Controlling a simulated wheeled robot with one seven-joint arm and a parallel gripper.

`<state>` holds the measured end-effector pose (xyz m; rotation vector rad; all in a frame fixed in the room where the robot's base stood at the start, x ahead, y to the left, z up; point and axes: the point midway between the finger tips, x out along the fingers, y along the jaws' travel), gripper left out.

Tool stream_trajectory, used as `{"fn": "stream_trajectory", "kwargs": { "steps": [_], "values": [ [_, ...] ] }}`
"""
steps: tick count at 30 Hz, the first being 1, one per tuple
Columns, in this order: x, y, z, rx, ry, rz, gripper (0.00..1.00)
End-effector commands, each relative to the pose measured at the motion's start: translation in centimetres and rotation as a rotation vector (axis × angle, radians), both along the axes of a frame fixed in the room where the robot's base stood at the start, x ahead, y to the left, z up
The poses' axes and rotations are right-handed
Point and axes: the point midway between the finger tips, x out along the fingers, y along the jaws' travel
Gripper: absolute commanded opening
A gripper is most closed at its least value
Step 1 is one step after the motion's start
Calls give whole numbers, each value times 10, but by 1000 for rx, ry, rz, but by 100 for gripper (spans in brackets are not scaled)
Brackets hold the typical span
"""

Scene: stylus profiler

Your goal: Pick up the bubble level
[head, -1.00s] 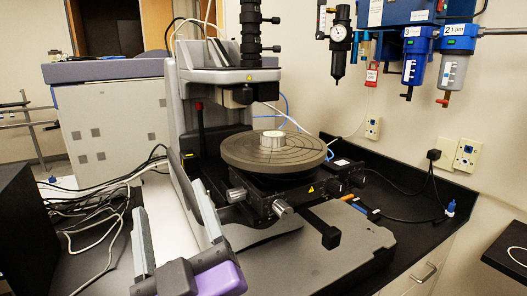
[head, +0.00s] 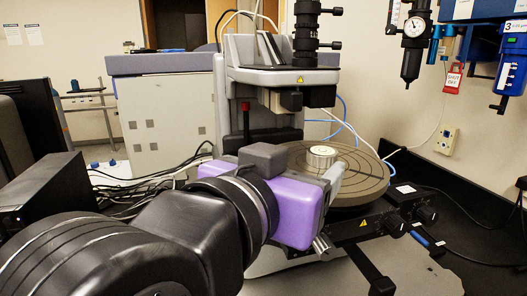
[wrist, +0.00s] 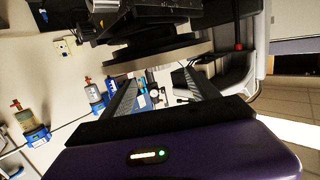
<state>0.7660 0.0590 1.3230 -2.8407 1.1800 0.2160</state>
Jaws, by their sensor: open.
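The bubble level (head: 321,156) is a short, pale silver disc standing upright on the round grey stage (head: 360,190) in the head view. My gripper (head: 335,172), with its purple body, is at the near side of the stage, and its visible pale finger overlaps the stage's near edge in the picture. The other finger is hidden. In the wrist view the two fingers of my gripper (wrist: 160,80) are spread apart with nothing between them. The stage's dark edge (wrist: 155,52) lies beyond them; I cannot make out the bubble level there.
The profiler's column and optics head (head: 290,75) stand behind the stage. Cables (head: 130,185) and a black box (head: 45,195) are at left. Blue filters (head: 512,70) and a gauge (head: 414,28) hang on the wall.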

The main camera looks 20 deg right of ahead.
Motion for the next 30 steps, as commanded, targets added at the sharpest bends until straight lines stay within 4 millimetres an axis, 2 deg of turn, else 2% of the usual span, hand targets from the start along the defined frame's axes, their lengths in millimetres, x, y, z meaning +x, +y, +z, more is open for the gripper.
{"fn": "stream_trajectory", "kwargs": {
  "steps": [16, 26, 30],
  "values": [
    [45, -48, -6, -2, 1, -1, 69],
    [51, -53, -9, -1, -2, 2, 69],
    [51, -53, -9, -1, -2, 2, 45]
  ]
}}
